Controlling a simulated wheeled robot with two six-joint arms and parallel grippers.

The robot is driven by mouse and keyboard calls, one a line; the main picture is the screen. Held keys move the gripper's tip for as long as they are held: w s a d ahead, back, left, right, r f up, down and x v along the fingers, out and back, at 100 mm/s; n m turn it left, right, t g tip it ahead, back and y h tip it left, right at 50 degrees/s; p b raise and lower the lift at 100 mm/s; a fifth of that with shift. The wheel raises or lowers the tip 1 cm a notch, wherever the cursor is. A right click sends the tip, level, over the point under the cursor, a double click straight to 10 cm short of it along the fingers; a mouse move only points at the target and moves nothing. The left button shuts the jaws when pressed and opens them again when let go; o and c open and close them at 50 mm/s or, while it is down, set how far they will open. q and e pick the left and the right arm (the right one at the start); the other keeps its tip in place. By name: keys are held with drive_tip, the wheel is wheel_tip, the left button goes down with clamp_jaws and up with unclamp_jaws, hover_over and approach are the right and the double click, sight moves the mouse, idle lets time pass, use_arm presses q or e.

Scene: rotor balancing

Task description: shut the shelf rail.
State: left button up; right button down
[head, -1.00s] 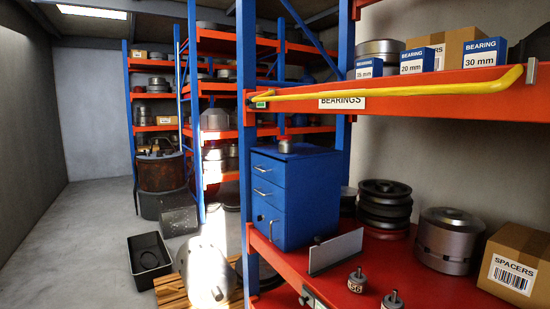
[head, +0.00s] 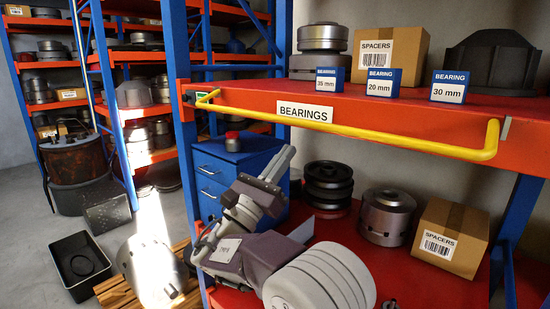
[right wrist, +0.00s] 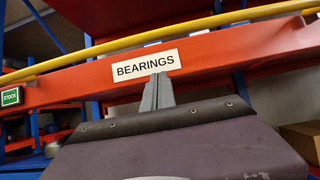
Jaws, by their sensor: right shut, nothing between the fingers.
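The yellow shelf rail (head: 340,136) runs along the front of the orange shelf beam (head: 400,115), standing out from it. Its left end is by a dark bracket on the blue post. Its right end bends back toward a small grey catch (head: 506,128); I cannot tell whether they touch. My right gripper (head: 284,158) is shut and empty, pointing up below the rail and the BEARINGS label (head: 305,113). In the right wrist view the closed fingers (right wrist: 158,85) overlap the label's lower edge, and the rail (right wrist: 190,33) passes above them. My left gripper is out of view.
Small blue bearing boxes (head: 383,83) and a spacers carton (head: 391,56) stand on the upper shelf. Below are a blue cabinet (head: 209,182), dark pulleys (head: 328,184), a metal rotor (head: 386,217) and another carton (head: 449,238). A blue post (head: 182,70) stands left.

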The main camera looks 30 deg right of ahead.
drive_tip(key=r+p, duration=0.1)
drive_tip(key=r, duration=0.2)
drive_tip(key=r+p, duration=0.1)
drive_tip(key=r, duration=0.1)
drive_tip(key=shift+d+p, duration=0.3)
drive_tip(key=shift+p, duration=0.05)
drive_tip(key=shift+d, duration=0.1)
